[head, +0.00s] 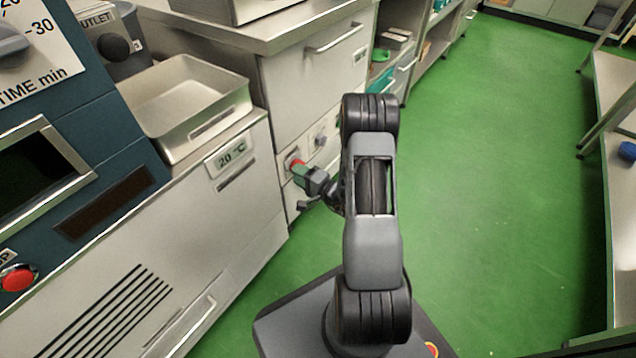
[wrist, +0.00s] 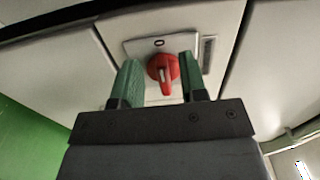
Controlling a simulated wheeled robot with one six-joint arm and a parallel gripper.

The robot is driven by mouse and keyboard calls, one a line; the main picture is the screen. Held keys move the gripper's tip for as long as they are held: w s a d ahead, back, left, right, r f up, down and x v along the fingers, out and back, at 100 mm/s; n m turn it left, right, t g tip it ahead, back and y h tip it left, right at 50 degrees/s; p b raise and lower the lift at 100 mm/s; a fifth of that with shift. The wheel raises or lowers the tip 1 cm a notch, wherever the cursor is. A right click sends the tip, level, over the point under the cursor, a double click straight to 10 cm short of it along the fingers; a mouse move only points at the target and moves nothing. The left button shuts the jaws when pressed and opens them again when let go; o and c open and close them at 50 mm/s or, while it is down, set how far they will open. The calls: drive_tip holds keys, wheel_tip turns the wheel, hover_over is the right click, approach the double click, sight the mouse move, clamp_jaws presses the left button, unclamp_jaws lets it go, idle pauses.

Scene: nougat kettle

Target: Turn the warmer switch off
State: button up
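The warmer switch is a red round knob (wrist: 163,70) on a pale plate (wrist: 133,48) on the cabinet front, with a small mark above it. Its raised grip, with a pale stripe, stands nearly upright in the wrist view. My gripper (wrist: 160,72) has its two green fingers apart, one on each side of the knob. I cannot tell whether they touch it. In the head view the red knob (head: 296,162) shows just beyond my gripper (head: 300,171), which partly hides it.
A grey knob (head: 320,140) sits on the same cabinet front, to the right. A metal tray (head: 205,124) stands on the nearer machine, left. A red button (head: 17,278) is on the blue panel. The green floor (head: 500,180) to the right is clear.

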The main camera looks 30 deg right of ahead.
drive_tip(key=p+v, duration=0.2)
drive_tip(key=v, duration=1)
drive_tip(key=shift+s+p, duration=0.15)
drive_tip(key=shift+p, duration=0.15)
drive_tip(key=shift+r, duration=0.15)
drive_tip(key=s+a+r+n+g+y+p, duration=0.1)
drive_tip(key=a+r+n+g+p, duration=0.2)
drive_tip(key=a+r+g+p, duration=0.5)
drive_tip(key=s+a+r+n+g+y+p, duration=0.2)
drive_tip(key=r+n+p, duration=0.25)
drive_tip(key=r, duration=0.75)
drive_tip(key=s+a+r+n+g+y+p, duration=0.1)
drive_tip(key=a+r+n+g+p, duration=0.2)
drive_tip(key=a+r+g+p, duration=0.5)
drive_tip(key=s+d+r+n+t+h+p, duration=0.1)
drive_tip(key=r+h+p, duration=0.4)
drive_tip(key=r, duration=1)
drive_tip(key=s+d+r+n+t+h+p, duration=0.1)
drive_tip(key=s+d+r+t+h+p, duration=0.2)
drive_tip(key=r+h+p, duration=0.3)
wheel_tip(320, 180, up, 9)
drive_tip(key=t+p, duration=0.1)
drive_tip(key=p, duration=0.4)
drive_tip(key=shift+s+r+h, duration=0.25)
drive_tip(key=shift+s+h, duration=0.05)
